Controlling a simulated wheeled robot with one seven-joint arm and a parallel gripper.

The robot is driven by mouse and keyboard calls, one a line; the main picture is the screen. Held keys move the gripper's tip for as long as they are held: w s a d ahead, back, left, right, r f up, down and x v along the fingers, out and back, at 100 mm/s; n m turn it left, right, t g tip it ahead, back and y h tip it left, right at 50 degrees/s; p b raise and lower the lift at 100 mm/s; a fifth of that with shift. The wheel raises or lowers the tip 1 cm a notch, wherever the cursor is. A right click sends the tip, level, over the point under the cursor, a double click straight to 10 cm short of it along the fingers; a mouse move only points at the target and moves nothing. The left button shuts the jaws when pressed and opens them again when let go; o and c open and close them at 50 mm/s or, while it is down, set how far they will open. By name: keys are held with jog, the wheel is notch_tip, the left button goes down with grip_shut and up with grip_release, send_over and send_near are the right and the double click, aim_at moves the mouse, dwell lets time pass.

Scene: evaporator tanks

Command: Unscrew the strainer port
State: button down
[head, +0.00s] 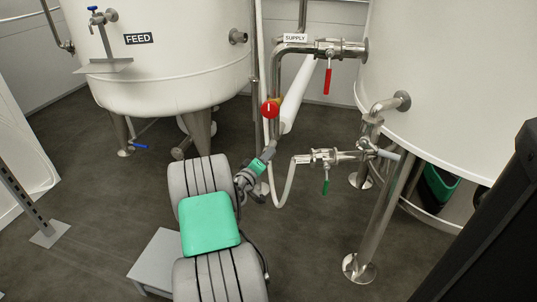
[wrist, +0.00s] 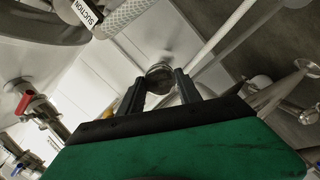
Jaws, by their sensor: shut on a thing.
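My gripper (wrist: 160,88) reaches up in the wrist view, its two dark fingers on either side of a round metal end piece (wrist: 160,72). This piece appears to be the strainer port, and the fingers are shut on it. Its outer rim shows above the fingertips; its lower part is partly hidden. In the head view my gripper (head: 268,150) is at the far end of my grey and green arm, low beside the supply pipe. The port itself cannot be made out there.
A white FEED tank (head: 165,55) stands at left and another white tank (head: 440,90) at right. A red-handled valve (head: 328,50) and a green-handled valve (head: 325,160) sit on pipes right of my gripper. A red round knob (head: 270,108) is just above it.

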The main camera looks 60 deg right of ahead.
jog(key=n, duration=0.4)
jog(key=shift+s+f+n+g+h, duration=0.3)
jog(key=shift+f+h, duration=0.05)
jog(key=shift+h, duration=0.05)
jog(key=n, duration=0.5)
jog(key=shift+f+h+p, duration=0.1)
jog(key=shift+h+p, duration=0.25)
jog(key=shift+h, duration=0.05)
jog(key=c, duration=1.1)
grip_release()
jog(key=shift+w+r, duration=0.2)
jog(key=shift+w, duration=0.05)
